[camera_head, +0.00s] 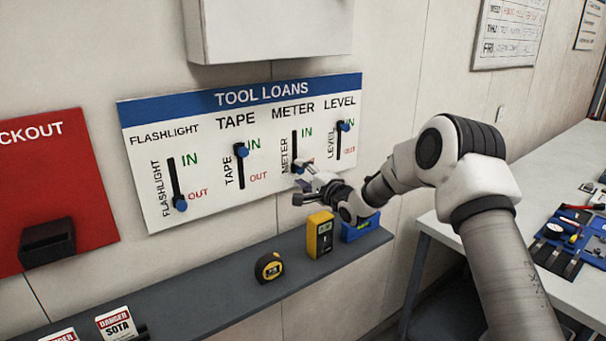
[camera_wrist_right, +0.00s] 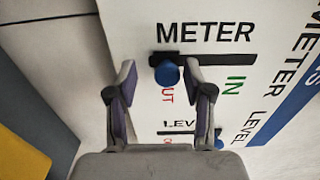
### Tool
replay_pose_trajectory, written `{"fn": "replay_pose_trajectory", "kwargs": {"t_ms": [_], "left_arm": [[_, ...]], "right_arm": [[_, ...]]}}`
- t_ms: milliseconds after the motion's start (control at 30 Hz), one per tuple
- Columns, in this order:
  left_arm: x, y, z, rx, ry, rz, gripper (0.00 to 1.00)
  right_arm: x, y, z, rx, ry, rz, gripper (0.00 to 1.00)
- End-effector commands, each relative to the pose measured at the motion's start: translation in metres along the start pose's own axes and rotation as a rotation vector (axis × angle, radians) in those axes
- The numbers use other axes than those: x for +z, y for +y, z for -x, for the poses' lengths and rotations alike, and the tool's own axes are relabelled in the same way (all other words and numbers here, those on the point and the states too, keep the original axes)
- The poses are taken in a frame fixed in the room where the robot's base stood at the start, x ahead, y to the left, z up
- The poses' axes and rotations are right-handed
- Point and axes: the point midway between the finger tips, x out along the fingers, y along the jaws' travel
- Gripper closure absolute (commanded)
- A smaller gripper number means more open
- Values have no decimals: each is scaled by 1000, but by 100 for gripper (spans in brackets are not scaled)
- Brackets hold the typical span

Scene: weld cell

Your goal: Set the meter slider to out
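The tool loans board (camera_head: 205,205) hangs on the wall with four vertical sliders. The meter slider slot (camera_head: 295,140) is third from the left; its lower part and knob are hidden by my right gripper (camera_head: 301,183) in the head view. In the right wrist view, the blue meter knob (camera_wrist_right: 167,73) sits near the slot's OUT end, away from the green IN. There my right gripper (camera_wrist_right: 162,70) is open, with one finger on either side of the knob and visible gaps between. My left gripper is not in view.
Other knobs: flashlight (camera_head: 180,204) low, tape (camera_head: 241,150) and level (camera_head: 344,126) high. A shelf (camera_head: 205,300) below holds a tape measure (camera_head: 269,267), a yellow meter (camera_head: 320,235) and a blue level (camera_head: 358,229). A white table (camera_head: 470,245) stands right.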

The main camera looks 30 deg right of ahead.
Motion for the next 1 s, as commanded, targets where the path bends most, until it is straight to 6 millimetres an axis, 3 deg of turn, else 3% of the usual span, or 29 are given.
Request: {"fn": "replay_pose_trajectory", "kwargs": {"t_ms": [167, 267, 600, 700, 1000], "left_arm": [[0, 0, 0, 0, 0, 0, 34], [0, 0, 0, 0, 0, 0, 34], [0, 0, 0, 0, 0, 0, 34], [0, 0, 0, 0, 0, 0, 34], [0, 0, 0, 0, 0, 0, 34]], "right_arm": [[-1, -1, 3, -2, 1, -1, 49], [-1, -1, 15, -1, 2, -3, 49], [-1, 0, 97, -1, 2, -8, 49], [-1, 0, 112, 0, 1, -3, 49], [0, 1, 119, 0, -1, 1, 49]]}}
